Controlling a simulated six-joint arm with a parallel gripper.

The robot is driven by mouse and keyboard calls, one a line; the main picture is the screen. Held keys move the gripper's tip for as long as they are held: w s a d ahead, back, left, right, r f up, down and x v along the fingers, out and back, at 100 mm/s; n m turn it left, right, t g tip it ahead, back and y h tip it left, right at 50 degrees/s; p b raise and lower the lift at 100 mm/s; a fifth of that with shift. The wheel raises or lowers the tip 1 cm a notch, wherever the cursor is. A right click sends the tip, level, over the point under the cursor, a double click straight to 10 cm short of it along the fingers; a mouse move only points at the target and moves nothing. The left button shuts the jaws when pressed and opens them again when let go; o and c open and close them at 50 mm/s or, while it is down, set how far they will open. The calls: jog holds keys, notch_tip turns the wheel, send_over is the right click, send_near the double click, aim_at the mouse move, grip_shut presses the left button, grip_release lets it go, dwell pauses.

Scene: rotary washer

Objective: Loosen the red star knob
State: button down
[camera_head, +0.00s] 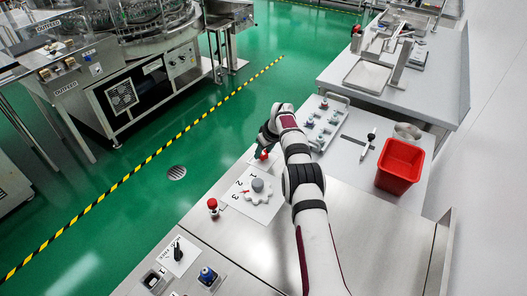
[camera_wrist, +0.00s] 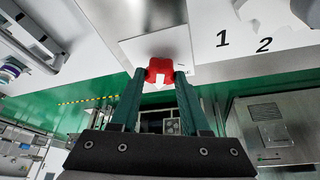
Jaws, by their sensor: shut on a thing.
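The red star knob (camera_wrist: 160,71) sits at the edge of a white plate in the wrist view, between the two dark green fingers of my gripper (camera_wrist: 160,80). The fingertips close on it from left and right. In the head view a small part of the red knob (camera_head: 264,155) shows below my gripper (camera_head: 268,138), near the left edge of the steel bench. My wrist hides part of the knob there.
A white plate (camera_head: 242,208) with numbers and a grey knob lies nearer on the bench. A red-topped button (camera_head: 213,204) and a blue knob (camera_head: 207,274) stand nearby. A red bin (camera_head: 399,166) and a rack of small parts (camera_head: 322,122) are to the right.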

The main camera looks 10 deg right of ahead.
dwell(0.3)
jog(key=shift+c, duration=1.9)
grip_release()
jog(key=shift+r, duration=0.15)
jog(key=v, duration=1.5)
jog(key=shift+s+r, duration=0.2)
jog(key=shift+r, duration=0.05)
